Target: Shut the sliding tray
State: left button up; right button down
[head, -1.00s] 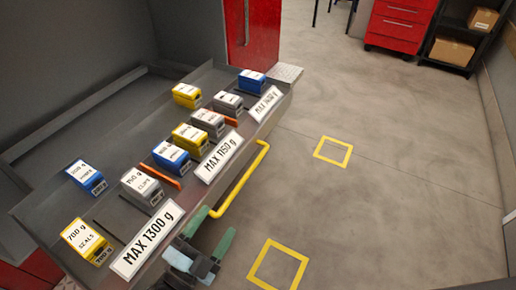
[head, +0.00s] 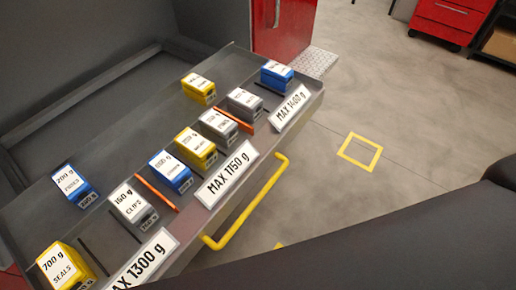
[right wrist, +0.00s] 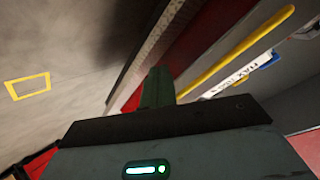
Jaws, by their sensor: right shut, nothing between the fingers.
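The sliding tray (head: 120,160) stands pulled out in the head view. It holds several small blue, yellow and grey boxes and has labels reading MAX 1300 g, MAX 1150 g and MAX 1400 g. Its yellow bar handle (head: 250,204) runs along the front face; the handle also shows in the right wrist view (right wrist: 238,53). My right gripper (right wrist: 157,85) shows there with green fingers, shut and empty, apart from the handle in the picture. In the head view only my dark right arm shows, covering the lower right. My left gripper is not in view.
Orange (head: 156,194) and black dividers separate the boxes. A red cabinet (head: 283,27) stands beyond the tray's far end. A red drawer unit (head: 448,20) and shelf stand at the back right. Yellow squares (head: 360,152) mark the otherwise clear floor.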

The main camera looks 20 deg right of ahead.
pick_arm(q)
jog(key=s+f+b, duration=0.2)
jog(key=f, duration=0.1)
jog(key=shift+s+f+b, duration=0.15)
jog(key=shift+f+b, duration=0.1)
jog(key=shift+b, duration=0.05)
pick_arm(e)
jog(key=w+d+r+m+t+y, duration=0.1)
jog(key=w+d+r+m+y, duration=0.2)
jog(key=w+r+m, duration=0.5)
jog(key=w+d+r, duration=0.1)
jog(key=w+r, duration=0.1)
jog(key=w, duration=0.2)
jog(key=shift+y, duration=0.4)
jog(key=shift+w+d, duration=0.1)
jog(key=shift+w, duration=0.05)
jog(key=p, duration=0.3)
send_near(265, 162)
jog(key=x, duration=0.5)
jog(key=shift+w+f, duration=0.25)
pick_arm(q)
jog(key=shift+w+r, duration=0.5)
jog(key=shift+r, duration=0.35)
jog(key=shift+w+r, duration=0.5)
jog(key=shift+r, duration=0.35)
pick_arm(e)
jog(key=shift+w+a+f, duration=0.15)
jog(key=shift+w+a, duration=0.2)
jog(key=shift+a, duration=0.05)
